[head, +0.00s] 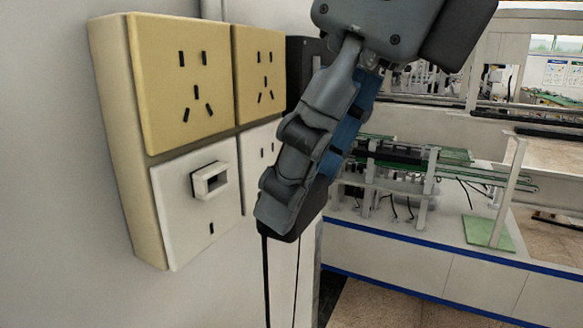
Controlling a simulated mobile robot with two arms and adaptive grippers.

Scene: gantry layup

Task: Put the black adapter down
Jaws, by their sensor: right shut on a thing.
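My right gripper (285,205) reaches down from the top in the middle of the head view, in front of the wall socket panel's right side. Its fingers are shut on the black adapter (283,235), which is mostly hidden by the fingers. Only a dark lower part of the adapter shows at the fingertips. Two thin dark cords (266,285) hang below it. I cannot tell that the adapter touches any surface. My left gripper is not in view.
A socket panel (115,120) with yellow upper and white lower sockets is on the left wall. A small white block (210,180) sticks out of its lower-left socket. A dark box (303,62) is beyond the panel. A white workbench with green-railed equipment (400,165) stands behind right.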

